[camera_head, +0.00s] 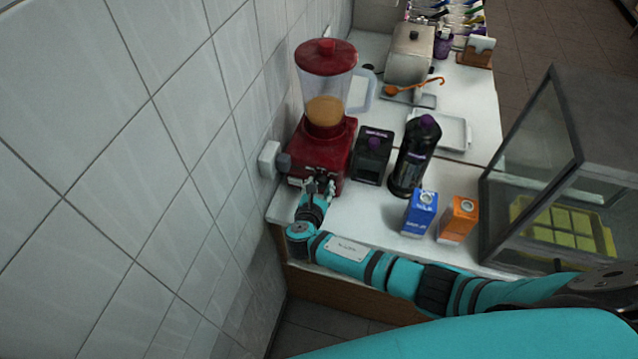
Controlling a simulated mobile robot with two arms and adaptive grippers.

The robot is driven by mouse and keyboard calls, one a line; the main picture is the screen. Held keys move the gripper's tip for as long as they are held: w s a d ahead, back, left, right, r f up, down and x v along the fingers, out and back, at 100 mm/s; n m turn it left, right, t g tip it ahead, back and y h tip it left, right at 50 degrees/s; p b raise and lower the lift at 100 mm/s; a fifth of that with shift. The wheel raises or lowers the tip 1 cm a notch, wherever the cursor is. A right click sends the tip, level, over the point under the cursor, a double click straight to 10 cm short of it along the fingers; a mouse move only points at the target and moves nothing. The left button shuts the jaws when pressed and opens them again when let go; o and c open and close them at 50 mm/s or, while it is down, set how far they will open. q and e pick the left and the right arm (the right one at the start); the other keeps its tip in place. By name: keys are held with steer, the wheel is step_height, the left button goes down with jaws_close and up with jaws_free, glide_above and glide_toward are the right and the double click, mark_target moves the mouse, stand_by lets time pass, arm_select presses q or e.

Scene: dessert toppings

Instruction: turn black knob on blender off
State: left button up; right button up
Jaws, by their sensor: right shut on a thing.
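The blender (323,142) stands at the wall end of the white counter, with a red base, red lid and clear jug. A tan liquid fills the lower part of the jug. My right gripper (319,186) is at the lower front of the red base, with its fingers against it. It is shut on the black knob there, which the fingers hide, so I cannot tell how the knob is turned. My left gripper is not in view.
A black box (372,157) and a dark bottle (414,158) stand right of the blender. Blue (420,214) and orange (459,219) cartons stand nearer the front edge. A glass case (540,150) is at right. The tiled wall (150,180) is close on the left.

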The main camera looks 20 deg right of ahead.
steer(key=shift+n+h, duration=0.4)
steer(key=shift+n, duration=0.3)
steer(key=o, duration=1.2)
steer(key=shift+s+a, duration=0.1)
steer(key=shift+a, duration=0.05)
steer(key=v, duration=1.1)
steer(key=shift+s+a+r, duration=0.1)
steer(key=shift+a+r, duration=0.15)
steer(key=shift+r, duration=0.15)
